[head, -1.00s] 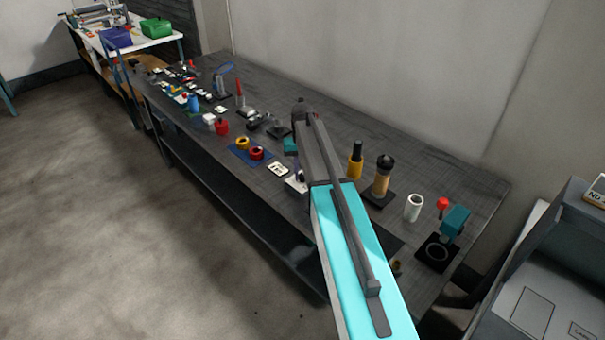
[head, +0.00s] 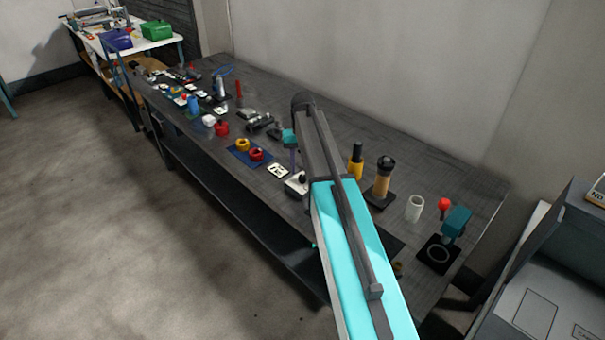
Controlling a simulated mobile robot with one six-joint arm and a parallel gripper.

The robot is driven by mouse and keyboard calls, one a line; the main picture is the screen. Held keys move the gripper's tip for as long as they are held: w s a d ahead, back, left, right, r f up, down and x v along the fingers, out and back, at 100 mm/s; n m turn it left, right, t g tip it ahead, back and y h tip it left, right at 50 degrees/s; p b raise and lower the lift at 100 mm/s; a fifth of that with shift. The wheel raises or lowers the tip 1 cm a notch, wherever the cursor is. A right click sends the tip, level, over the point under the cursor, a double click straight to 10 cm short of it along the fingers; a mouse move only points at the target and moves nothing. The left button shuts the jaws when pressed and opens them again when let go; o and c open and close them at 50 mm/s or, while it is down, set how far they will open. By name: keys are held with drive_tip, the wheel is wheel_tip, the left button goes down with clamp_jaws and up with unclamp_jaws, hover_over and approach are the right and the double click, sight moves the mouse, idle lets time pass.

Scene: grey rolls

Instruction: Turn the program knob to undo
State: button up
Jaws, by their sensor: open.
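A small white device with a black knob (head: 302,179) on it stands on the dark bench, just left of my forearm; it is likely the program knob. Its markings and setting are too small to read. My gripper (head: 293,166) shows only in part, as a thin purplish piece under a teal part beside my dark upper arm link. It appears just above and behind the white device, apart from the knob as far as I can see. My arm hides the rest of it. No object shows in the jaws.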

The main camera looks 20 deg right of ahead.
sight(303, 176)
wheel_tip(303, 176, up, 10)
drive_tip(key=b, duration=0.2)
idle(0.4)
idle(0.4)
